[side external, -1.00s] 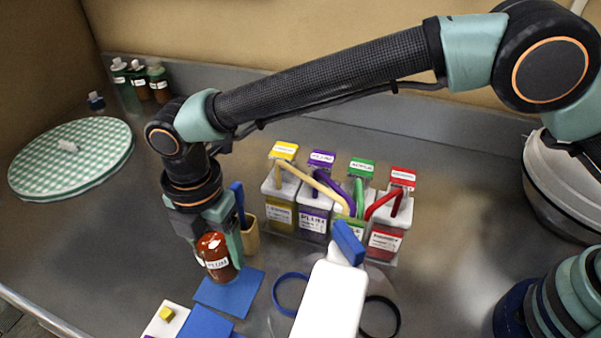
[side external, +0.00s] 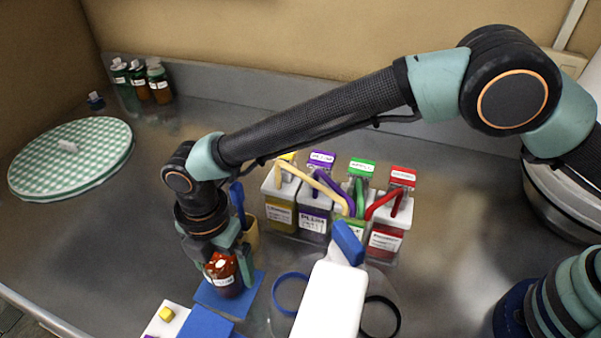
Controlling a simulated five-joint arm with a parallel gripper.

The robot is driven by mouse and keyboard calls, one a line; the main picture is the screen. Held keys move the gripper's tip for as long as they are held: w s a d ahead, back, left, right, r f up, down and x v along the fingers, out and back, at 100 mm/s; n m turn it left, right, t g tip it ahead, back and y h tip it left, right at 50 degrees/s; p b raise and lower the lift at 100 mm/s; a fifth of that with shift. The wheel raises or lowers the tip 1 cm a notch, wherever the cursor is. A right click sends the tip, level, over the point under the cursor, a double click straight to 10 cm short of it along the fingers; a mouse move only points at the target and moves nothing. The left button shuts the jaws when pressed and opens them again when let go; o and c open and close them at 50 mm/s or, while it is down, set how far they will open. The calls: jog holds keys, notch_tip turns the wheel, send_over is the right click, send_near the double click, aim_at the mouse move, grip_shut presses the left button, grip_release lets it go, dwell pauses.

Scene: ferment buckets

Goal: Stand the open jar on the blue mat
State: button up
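A red-brown jar (side external: 224,283) with a white label stands between the fingers of my gripper (side external: 225,270), at the lower left of the side external view. My gripper points down and appears shut on the jar. The jar is close to upright. Its base is over the blue mat (side external: 246,294) and looks to be touching it or just above it. The fingers partly hide the jar's upper part, and its mouth is hard to make out.
Several labelled containers with coloured handles, one a red one (side external: 385,240), stand right of my gripper. A blue tool in a tan holder (side external: 252,241) is close behind it. A white object (side external: 330,300) and blue ring (side external: 290,293) lie right of the mat. A checked round cloth (side external: 70,158) is far left.

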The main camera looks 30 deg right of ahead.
jog(key=shift+r, duration=0.1)
notch_tip(320, 180, up, 12)
jog(key=w+d+r+m+t, duration=0.1)
jog(key=w+d+r+m, duration=0.15)
jog(key=d, duration=0.25)
jog(key=w+d+r+m, duration=0.2)
jog(key=d+r+m, duration=0.1)
jog(key=d+r, duration=0.15)
jog(key=s+d+r+m+t+y, duration=0.1)
jog(key=d+r+m, duration=0.2)
jog(key=d+m, duration=0.65)
jog(key=s+d+r+m+t, duration=0.2)
jog(key=d+m, duration=0.2)
jog(key=d, duration=1)
jog(key=s+d+f+m+t+h, duration=0.1)
jog(key=s+d+f+m, duration=0.2)
jog(key=s+d+m, duration=0.3)
jog(key=d+m, duration=0.2)
jog(key=d, duration=0.1)
jog(key=shift+d+t, duration=0.3)
jog(key=shift+s, duration=0.1)
